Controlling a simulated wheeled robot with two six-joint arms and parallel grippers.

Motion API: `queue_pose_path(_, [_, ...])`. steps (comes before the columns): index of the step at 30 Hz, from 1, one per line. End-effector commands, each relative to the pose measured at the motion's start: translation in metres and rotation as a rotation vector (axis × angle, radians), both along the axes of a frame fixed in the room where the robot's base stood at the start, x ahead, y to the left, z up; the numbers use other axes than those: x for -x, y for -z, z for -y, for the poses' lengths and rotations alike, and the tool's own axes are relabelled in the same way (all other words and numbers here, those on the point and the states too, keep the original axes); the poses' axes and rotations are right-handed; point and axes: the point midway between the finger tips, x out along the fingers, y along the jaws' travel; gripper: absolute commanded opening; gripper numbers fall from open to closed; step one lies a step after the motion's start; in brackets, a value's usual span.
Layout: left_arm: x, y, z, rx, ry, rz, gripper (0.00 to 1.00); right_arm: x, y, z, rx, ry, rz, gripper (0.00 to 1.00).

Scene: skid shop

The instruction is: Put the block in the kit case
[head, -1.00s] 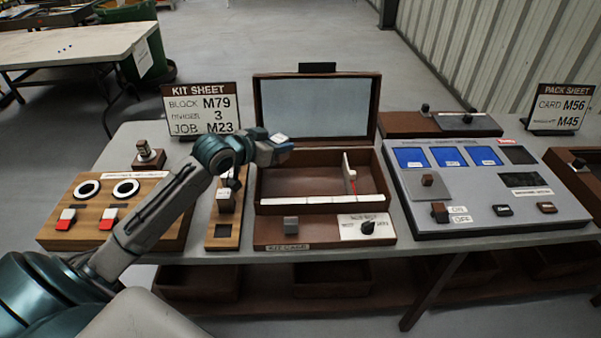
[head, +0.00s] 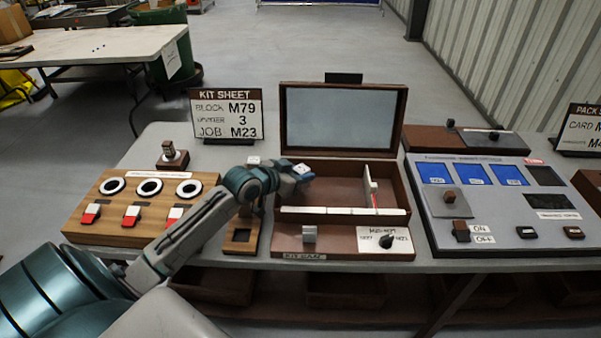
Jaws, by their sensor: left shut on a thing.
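The kit case (head: 343,221) stands open on the table with its lid raised at the back and a divider (head: 368,185) standing in its right part. My left gripper (head: 300,172) is over the left part of the case. It is shut on a small block with a pale top (head: 303,169); the fingers hide most of it. I cannot tell whether the block touches the case floor. The kit sheet (head: 227,115) reads block M79, divider 3, job M23. My right gripper is not in view.
A wooden panel (head: 112,228) with rings and red-and-white switches is at left, beside a small wooden stand (head: 240,246) partly behind my arm. A grey console (head: 500,238) with blue screens stands right of the case. The raised lid (head: 342,118) bounds the back.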

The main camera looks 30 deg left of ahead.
Motion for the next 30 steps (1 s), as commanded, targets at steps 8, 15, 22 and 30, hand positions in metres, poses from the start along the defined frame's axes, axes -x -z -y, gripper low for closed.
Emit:
queue_pose_path(8, [0.000, 0.007, 0.000, 0.001, 0.000, 0.001, 0.03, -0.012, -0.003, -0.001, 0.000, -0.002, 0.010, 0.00])
queue_pose_path(15, [0.000, 0.008, 0.000, 0.001, 0.000, 0.000, 0.52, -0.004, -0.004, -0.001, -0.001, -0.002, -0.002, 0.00])
queue_pose_path(22, [0.000, 0.008, 0.000, 0.001, 0.000, 0.000, 0.54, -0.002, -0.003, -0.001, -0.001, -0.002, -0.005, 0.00])
queue_pose_path(30, [0.000, -0.006, 0.000, -0.001, 0.000, 0.001, 0.54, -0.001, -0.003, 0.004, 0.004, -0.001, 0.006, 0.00])
